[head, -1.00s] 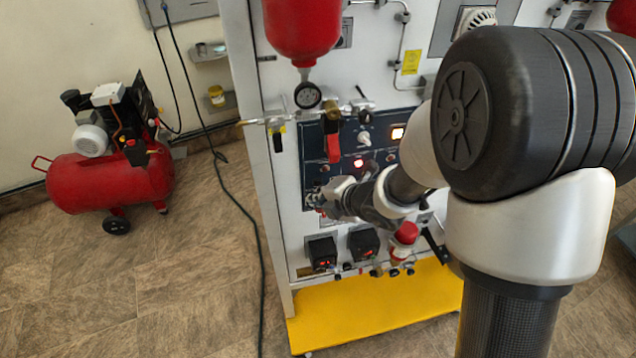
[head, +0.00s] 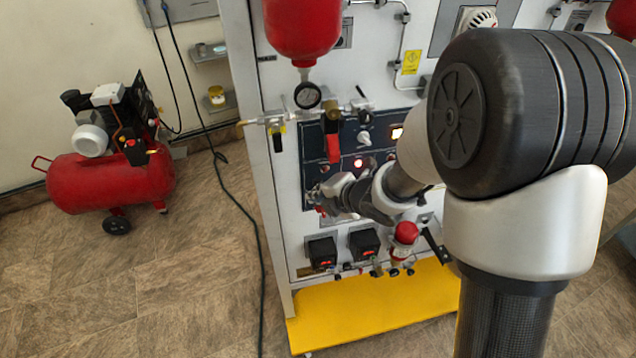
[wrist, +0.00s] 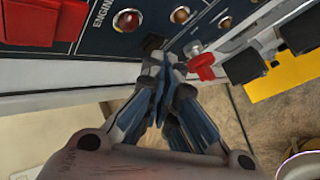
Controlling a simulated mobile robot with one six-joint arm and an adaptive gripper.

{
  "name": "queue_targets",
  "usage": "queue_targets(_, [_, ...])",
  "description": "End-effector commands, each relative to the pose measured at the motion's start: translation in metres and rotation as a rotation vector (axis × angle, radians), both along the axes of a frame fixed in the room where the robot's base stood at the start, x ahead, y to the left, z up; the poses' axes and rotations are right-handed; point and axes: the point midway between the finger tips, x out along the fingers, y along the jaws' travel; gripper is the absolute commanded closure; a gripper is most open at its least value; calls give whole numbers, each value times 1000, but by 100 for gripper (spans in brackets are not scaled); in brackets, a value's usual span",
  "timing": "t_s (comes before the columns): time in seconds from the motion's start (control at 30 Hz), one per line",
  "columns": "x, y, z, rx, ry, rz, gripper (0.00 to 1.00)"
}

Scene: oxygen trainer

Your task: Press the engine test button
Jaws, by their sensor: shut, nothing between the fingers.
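The dark blue control panel (head: 312,160) is on the front of the white trainer cabinet. In the wrist view, a partly cut-off label beginning "ENGIN" (wrist: 102,14) is beside a round metal-rimmed fitting with a reddish centre (wrist: 127,20). I cannot tell whether this is the engine test button. My gripper (wrist: 163,66) is shut and empty, with its fingertips close to the panel's lower edge. They hide the surface directly behind them, and contact is unclear. In the head view my gripper (head: 318,197) is at the panel's lower left.
A red handle (wrist: 203,66) is just right of my fingertips, with black boxes (wrist: 243,66) beyond. A red lever valve (head: 332,147) hangs above my gripper. A red mushroom knob (head: 406,232) is below my arm. A red compressor (head: 110,180) stands on the floor at left.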

Motion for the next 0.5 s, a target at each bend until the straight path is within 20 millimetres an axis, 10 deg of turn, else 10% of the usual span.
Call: queue_targets(0.5, [6,2,0,0,0,0,100])
